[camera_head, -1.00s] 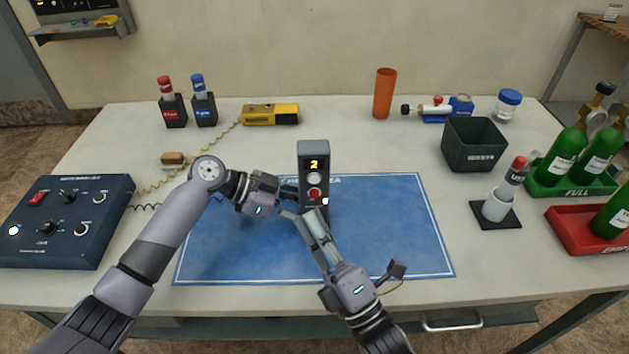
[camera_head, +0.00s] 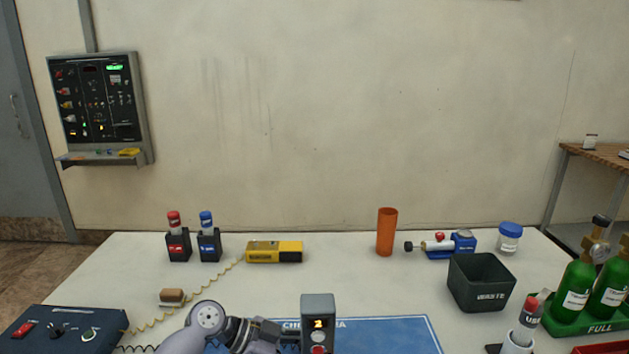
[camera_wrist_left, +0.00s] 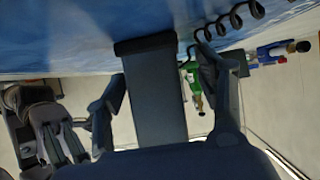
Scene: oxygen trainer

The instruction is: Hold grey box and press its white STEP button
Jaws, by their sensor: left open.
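The grey box (camera_head: 318,303) stands upright on the blue mat at the bottom of the head view. Its display shows an orange 2, with the white button (camera_head: 318,337) below it and part of a red button at the picture's edge. My left gripper (camera_head: 288,337) is at the box's left side. In the left wrist view the dark box body (camera_wrist_left: 157,95) lies between its two spread fingers (camera_wrist_left: 165,100), with gaps visible on both sides. My right gripper is out of the head view; grey finger-like parts (camera_wrist_left: 55,140) at the left of the wrist view appear to be it, jaw state unclear.
The blue mat (camera_head: 400,335) is partly cut off. A dark bin (camera_head: 480,283), orange cup (camera_head: 387,232) and yellow device (camera_head: 274,252) stand behind. A blue control box (camera_head: 65,328) is at left, green cylinders (camera_head: 573,298) at right. A lit panel (camera_head: 100,100) hangs on the wall.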

